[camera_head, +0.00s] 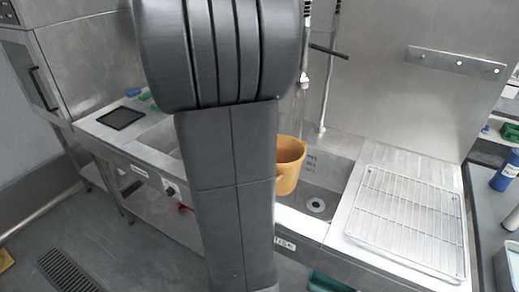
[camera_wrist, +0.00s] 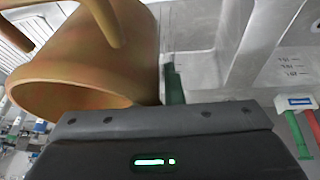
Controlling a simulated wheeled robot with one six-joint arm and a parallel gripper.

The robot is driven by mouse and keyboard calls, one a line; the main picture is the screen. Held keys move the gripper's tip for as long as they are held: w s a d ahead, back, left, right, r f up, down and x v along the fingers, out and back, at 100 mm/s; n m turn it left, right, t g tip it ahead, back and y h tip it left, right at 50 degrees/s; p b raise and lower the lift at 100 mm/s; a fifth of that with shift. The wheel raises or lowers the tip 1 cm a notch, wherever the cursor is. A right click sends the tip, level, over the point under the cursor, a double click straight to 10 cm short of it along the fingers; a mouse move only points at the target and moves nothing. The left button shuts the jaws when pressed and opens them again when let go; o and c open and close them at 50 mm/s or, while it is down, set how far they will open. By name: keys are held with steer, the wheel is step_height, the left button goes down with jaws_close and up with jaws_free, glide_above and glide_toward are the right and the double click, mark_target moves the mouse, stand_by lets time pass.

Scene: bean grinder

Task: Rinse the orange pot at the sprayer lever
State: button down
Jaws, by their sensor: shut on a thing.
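The orange pot (camera_head: 288,168) is over the sink (camera_head: 322,180) in the head view, mouth up, its left side hidden behind my arm. In the wrist view the pot (camera_wrist: 95,65) fills the upper left, with a handle loop at the top. My gripper (camera_wrist: 173,84) is shut on the pot; its exact grip is largely hidden, and the head view hides the gripper behind my arm. The sprayer (camera_head: 304,79) hangs above the pot, with faint streaks like water below it. A dark lever (camera_head: 329,51) sticks out to the right beside it.
A wire rack (camera_head: 408,222) lies on the drainboard right of the sink. A dark square tray (camera_head: 121,117) sits on the left counter. A wall rail (camera_head: 455,62) is at the back right. A blue bottle (camera_head: 505,172) stands at the far right.

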steer(key=w+d+f+p, duration=0.1)
steer(key=w+d, duration=0.1)
steer(key=w, duration=0.4)
steer(key=w+d+f+p, duration=0.1)
steer(key=w, duration=0.5)
steer(key=shift+w+d+f, duration=0.2)
steer(key=shift+d+f, duration=0.05)
steer(key=shift+d, duration=0.15)
stand_by(0.3)
steer(key=shift+d, duration=0.1)
steer(key=shift+s+d, duration=0.2)
steer(key=shift+d, duration=0.3)
steer(key=shift+a+b, duration=0.2)
steer(key=shift+b, duration=0.1)
steer(key=shift+w+a, duration=0.15)
steer(key=shift+a, duration=0.25)
